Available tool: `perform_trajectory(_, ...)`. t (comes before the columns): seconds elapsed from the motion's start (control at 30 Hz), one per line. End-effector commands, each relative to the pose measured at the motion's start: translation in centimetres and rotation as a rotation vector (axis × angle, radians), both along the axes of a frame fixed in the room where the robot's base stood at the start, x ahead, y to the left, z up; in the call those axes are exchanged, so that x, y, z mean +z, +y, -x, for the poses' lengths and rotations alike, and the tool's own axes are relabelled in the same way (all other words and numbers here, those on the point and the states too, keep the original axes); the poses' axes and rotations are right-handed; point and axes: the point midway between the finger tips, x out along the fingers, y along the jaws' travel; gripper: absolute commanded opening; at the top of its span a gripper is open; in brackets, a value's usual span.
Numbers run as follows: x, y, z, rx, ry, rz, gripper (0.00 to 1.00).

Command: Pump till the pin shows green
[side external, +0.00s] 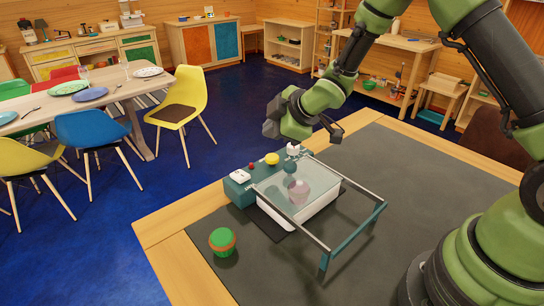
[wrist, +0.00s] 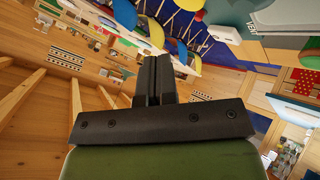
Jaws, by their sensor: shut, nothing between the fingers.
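A teal device (side external: 238,190) stands on the dark mat, with a white part, a small red part (side external: 251,165) and a yellow knob (side external: 272,159) on top. A clear framed lid (side external: 318,184) covers a white tray (side external: 318,208) with a pinkish item (side external: 298,190) inside. No pin showing green can be made out. My gripper (side external: 272,124) is above and behind the device, apart from it and pointing left. In the wrist view, its fingers (wrist: 152,80) are together and empty.
A green ball with an orange band (side external: 222,241) lies on the mat (side external: 445,185) left of the tray. The lid's teal bar (side external: 355,232) stands at the front right. A dining table (side external: 115,92) with chairs is at the back left. The mat's right side looks clear.

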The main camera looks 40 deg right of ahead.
Motion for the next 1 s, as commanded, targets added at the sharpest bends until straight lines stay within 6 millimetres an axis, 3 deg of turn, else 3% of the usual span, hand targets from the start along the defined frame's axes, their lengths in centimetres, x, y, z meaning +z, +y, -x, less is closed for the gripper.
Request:
perform_trajectory(0.53, 0.8, -0.3, -0.2, -0.045, 0.023, -0.007, 0.0)
perform_trajectory(0.77, 2.8, -1.8, -0.6, -0.308, 0.159, -0.081, 0.0)
perform_trajectory(1.0, 6.0, -1.8, 0.6, -0.637, 0.352, -0.227, 0.0)
